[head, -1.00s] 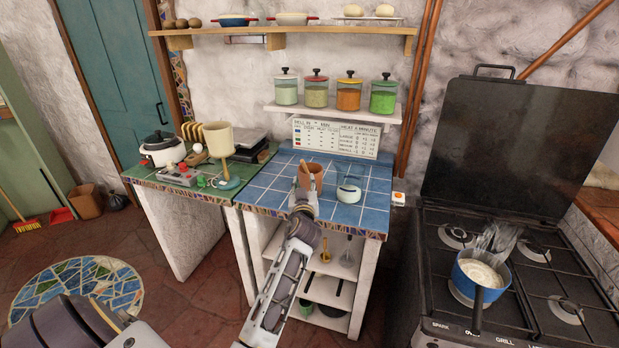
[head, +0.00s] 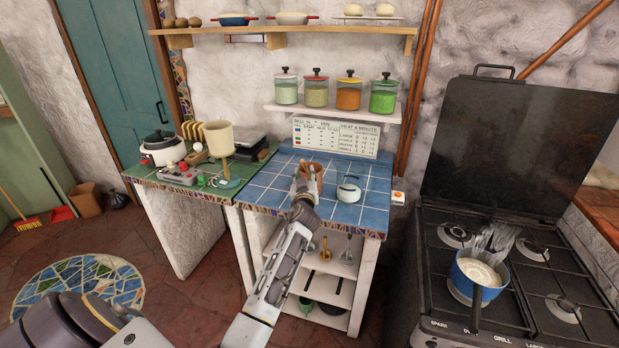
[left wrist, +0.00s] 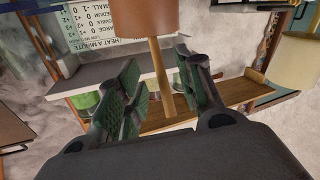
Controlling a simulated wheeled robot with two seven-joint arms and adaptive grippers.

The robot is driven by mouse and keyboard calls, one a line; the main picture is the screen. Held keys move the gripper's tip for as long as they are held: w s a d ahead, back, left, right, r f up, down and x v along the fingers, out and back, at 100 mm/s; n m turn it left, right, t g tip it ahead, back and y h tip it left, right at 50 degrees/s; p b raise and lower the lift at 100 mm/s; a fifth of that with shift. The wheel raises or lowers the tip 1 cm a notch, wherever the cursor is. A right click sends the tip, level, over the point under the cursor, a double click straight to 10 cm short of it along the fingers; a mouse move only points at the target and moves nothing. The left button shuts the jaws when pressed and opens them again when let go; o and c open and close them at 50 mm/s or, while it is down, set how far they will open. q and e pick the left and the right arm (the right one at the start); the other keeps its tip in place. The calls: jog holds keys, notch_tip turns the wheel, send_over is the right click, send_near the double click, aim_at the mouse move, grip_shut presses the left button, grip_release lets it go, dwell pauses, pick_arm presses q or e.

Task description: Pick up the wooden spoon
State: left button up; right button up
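A terracotta pot (head: 314,167) stands on the blue tiled counter (head: 262,188). It appears inverted at the top of the left wrist view (left wrist: 150,17). The wooden spoon's handle (left wrist: 161,80) sticks out of the pot and passes between the fingers of my left gripper (left wrist: 160,90). The fingers are apart, with gaps visible on both sides of the handle. In the head view my left gripper (head: 304,186) is in front of the pot and hides part of it and the spoon. The spoon's other end is hidden in the pot. My right gripper is not in view.
A small pale round vessel (head: 349,190) stands just right of the gripper. A sign (head: 335,137) and a shelf with several lidded jars (head: 335,110) are behind. The stove with a blue saucepan (head: 480,283) is at the right. The counter's front left is clear.

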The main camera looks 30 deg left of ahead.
aim_at(306, 170)
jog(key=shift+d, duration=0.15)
pick_arm(q)
jog(key=shift+w+a+r+p, duration=0.1)
jog(key=shift+w+a+p, duration=0.25)
jog(key=shift+w, duration=0.3)
jog(key=shift+w+a, duration=0.3)
jog(key=shift+w, duration=0.3)
jog(key=shift+w+a, duration=0.35)
jog(key=shift+w, duration=0.2)
jog(key=shift+w+a+p, duration=0.3)
jog(key=shift+w+p, duration=0.05)
jog(key=shift+w, duration=0.1)
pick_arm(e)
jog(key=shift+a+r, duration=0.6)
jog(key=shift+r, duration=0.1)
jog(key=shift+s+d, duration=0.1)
pick_arm(q)
jog(key=shift+c, duration=0.2)
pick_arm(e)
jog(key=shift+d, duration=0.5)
pick_arm(q)
grip_shut()
